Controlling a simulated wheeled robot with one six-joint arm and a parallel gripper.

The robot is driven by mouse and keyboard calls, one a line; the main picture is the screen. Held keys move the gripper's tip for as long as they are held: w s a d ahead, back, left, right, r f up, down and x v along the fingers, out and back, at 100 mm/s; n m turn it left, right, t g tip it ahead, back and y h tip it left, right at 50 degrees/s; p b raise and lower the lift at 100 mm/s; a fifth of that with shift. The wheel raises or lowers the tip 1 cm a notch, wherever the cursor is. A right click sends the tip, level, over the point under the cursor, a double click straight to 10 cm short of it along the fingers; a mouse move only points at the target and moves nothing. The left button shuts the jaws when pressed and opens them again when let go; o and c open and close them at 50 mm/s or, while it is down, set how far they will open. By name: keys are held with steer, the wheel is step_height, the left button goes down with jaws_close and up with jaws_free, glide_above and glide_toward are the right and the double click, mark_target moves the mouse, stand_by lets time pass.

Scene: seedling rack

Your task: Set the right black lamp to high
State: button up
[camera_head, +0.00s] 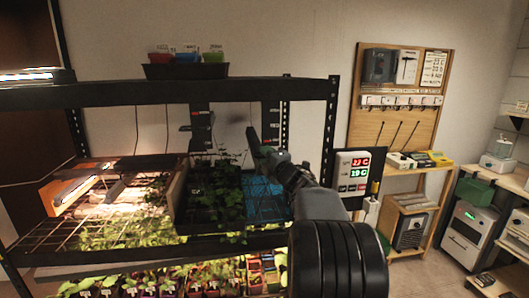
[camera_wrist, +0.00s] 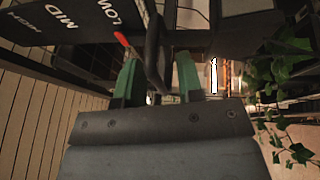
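In the head view, two dark control panels hang from the rack's upper beam: a left panel (camera_head: 201,126) and a right panel (camera_head: 271,122). My gripper (camera_head: 259,145) is beside the right panel. In the wrist view, a black panel (camera_wrist: 50,45) carries the white words LOW, MID and HIGH. A red-tipped pointer (camera_wrist: 122,39) is nearest to LOW. A dark upright bar (camera_wrist: 153,45) passes between the green fingers of my gripper (camera_wrist: 158,75). The fingers stand apart; whether either touches the bar is unclear. The lamp's own light is not clearly visible.
A leafy plant (camera_head: 228,180) stands left of my arm, and its leaves (camera_wrist: 285,70) fill the right of the wrist view. A blue tray (camera_head: 266,200) lies below my gripper. A rack post (camera_head: 329,135) is close on the right. A lit lamp (camera_head: 75,188) is at left.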

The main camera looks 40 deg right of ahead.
steer(key=shift+w+r, duration=0.1)
steer(key=shift+w, duration=0.6)
steer(key=shift+s, duration=0.1)
jaws_close()
